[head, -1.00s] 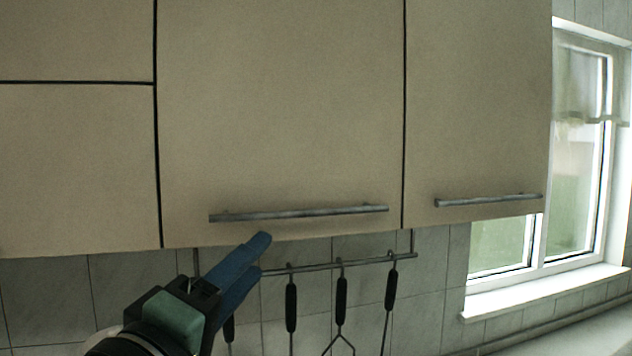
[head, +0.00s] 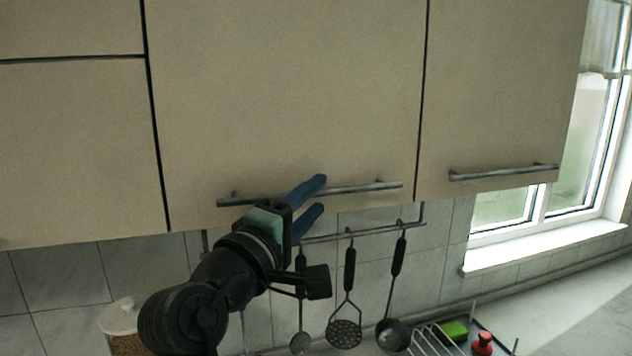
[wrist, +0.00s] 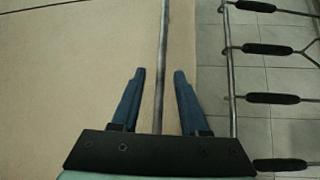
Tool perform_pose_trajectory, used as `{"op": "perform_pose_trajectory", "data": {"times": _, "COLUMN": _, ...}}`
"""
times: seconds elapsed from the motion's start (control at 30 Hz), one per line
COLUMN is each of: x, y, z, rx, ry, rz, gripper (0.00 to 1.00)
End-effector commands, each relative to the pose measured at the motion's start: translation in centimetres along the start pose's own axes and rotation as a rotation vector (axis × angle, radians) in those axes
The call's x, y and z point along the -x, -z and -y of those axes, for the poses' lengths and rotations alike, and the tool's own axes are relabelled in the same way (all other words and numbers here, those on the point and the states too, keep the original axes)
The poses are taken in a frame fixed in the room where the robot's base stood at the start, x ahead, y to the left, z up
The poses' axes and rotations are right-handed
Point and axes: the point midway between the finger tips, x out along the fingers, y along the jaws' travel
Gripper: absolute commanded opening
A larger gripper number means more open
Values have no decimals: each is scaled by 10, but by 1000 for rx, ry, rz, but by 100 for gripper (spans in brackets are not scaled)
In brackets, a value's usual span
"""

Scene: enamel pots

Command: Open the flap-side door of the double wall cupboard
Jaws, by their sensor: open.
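The double wall cupboard has two beige doors, both shut. The left one, beside the stacked flap panels (head: 75,140), is a wide door (head: 280,90) with a long grey bar handle (head: 365,188) near its lower edge. My gripper (head: 320,194) is at this handle, open, with one blue finger above the bar and one below it. In the wrist view the same handle (wrist: 164,60) runs between the two spread fingers of my gripper (wrist: 160,74), with a gap on each side. The part of the bar behind my gripper is hidden in the head view.
The right door (head: 500,80) has its own handle (head: 505,172). A rail (head: 380,230) with hanging utensils runs below the cupboard, close to my gripper. A lidded jar (head: 124,318), a dish rack (head: 440,340) and a window (head: 560,200) are further off.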

Motion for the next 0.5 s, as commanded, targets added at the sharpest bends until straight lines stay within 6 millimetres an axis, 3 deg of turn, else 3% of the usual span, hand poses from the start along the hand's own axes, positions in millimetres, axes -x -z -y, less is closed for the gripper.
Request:
{"op": "perform_pose_trajectory", "data": {"times": 0.13, "x": -11, "y": 0, "z": -1, "rx": -1, "ry": 1, "rz": 1, "gripper": 44}}
{"op": "perform_pose_trajectory", "data": {"times": 0.43, "x": -13, "y": 0, "z": 0, "rx": -2, "ry": 0, "rz": -1, "gripper": 44}}
{"op": "perform_pose_trajectory", "data": {"times": 0.5, "x": -13, "y": 0, "z": 0, "rx": -2, "ry": 0, "rz": -1, "gripper": 34}}
